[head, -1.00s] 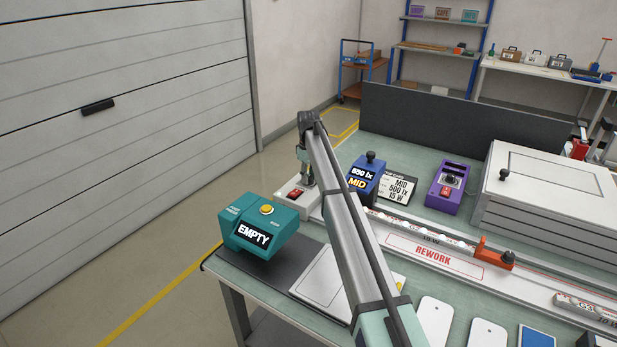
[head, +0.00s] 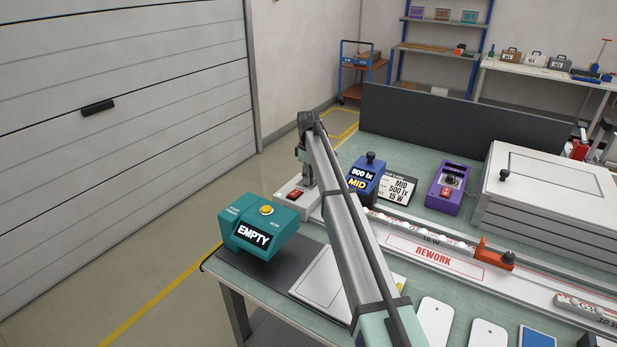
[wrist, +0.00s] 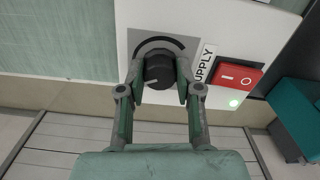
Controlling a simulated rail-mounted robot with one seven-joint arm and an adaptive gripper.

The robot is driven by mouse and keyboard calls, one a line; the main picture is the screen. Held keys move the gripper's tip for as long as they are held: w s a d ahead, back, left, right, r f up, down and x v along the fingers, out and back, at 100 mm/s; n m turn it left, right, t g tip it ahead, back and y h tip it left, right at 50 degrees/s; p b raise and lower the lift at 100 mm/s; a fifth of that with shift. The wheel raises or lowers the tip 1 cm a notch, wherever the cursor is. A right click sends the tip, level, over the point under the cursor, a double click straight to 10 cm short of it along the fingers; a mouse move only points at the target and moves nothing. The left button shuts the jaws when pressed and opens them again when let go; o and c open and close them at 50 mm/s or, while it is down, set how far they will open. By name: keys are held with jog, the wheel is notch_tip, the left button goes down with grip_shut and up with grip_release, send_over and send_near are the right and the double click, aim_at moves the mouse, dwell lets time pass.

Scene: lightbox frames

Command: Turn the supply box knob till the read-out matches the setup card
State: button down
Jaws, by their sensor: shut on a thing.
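My gripper (wrist: 159,84) is shut on the knob, one finger on each side. In the head view the supply box (head: 283,194) is partly hidden by my arm. The blue meter (head: 367,182) reads 500 lx and MID. The setup card (head: 400,187) stands right of it and reads MID, 500 lx, 15 W.
A teal box (head: 258,228) with a yellow button shows EMPTY at the bench's left corner. A purple box (head: 446,188) and a white lidded case (head: 550,190) stand to the right. A rail with an orange stop (head: 494,254) runs along the bench by the REWORK label.

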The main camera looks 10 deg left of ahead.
jog(key=c, duration=0.8)
grip_release()
jog(key=shift+f, duration=0.1)
notch_tip(320, 180, up, 12)
jog(key=shift+r, duration=0.1)
